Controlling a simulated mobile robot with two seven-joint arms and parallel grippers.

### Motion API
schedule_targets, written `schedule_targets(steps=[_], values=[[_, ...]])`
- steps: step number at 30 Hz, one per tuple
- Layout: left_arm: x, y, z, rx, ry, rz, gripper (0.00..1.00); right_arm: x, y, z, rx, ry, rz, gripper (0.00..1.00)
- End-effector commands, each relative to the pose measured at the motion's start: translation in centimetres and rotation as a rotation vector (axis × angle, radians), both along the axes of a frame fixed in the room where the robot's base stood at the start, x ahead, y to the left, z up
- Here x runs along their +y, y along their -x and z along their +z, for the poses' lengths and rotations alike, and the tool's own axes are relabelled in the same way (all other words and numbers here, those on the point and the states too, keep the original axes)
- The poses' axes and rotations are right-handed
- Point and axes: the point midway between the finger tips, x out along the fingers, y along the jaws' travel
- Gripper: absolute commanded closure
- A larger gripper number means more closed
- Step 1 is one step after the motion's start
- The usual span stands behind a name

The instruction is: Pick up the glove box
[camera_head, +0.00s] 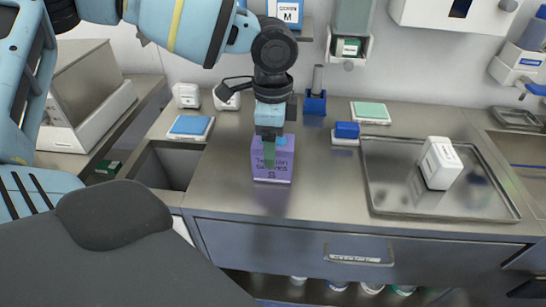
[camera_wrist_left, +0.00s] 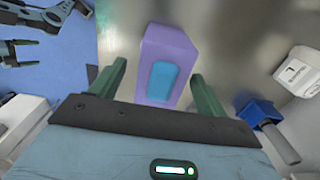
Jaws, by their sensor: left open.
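The glove box (camera_head: 274,172) is a purple carton with dark lettering, upright on the steel counter. In the left wrist view its top shows a blue opening (camera_wrist_left: 167,80). My left gripper (camera_head: 268,155) points down over the box in the head view. In the left wrist view its two green fingers (camera_wrist_left: 160,88) are open and apart, with the box showing between and beyond them. Whether the fingers touch the box is not clear. A dark gripper shape (camera_wrist_left: 20,52), seemingly my right gripper, shows at the upper left of the wrist view, away from the box.
A blue holder (camera_head: 315,104) stands behind the box to the right, with a blue-and-white block (camera_head: 346,131) nearby. A metal tray (camera_head: 390,207) with a white carton (camera_head: 440,165) lies farther right. A sink (camera_head: 160,165) is at the left. The counter right beside the box is bare.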

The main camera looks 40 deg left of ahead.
Motion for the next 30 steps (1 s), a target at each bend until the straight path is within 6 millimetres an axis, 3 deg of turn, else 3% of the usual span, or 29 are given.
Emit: schedule_targets(steps=[7, 16, 27, 30], values=[[0.0, -0.1, -3.0, 0.002, -0.001, 0.000, 0.25, 0.0, -0.2, 0.3, -0.005, 0.001, 0.000, 0.01], [0.0, -0.1, -3.3, -0.001, -0.001, 0.000, 0.26, -0.1, -0.1, 0.3, -0.004, 0.001, 0.000, 0.01], [0.0, -0.1, -3.3, 0.000, 0.000, 0.000, 0.74, -0.1, 0.0, 0.2, -0.001, 0.001, 0.000, 0.01], [0.0, -0.1, -3.3, -0.001, 0.000, 0.000, 0.76, -0.1, 0.0, 0.2, 0.000, 0.001, 0.000, 0.01]])
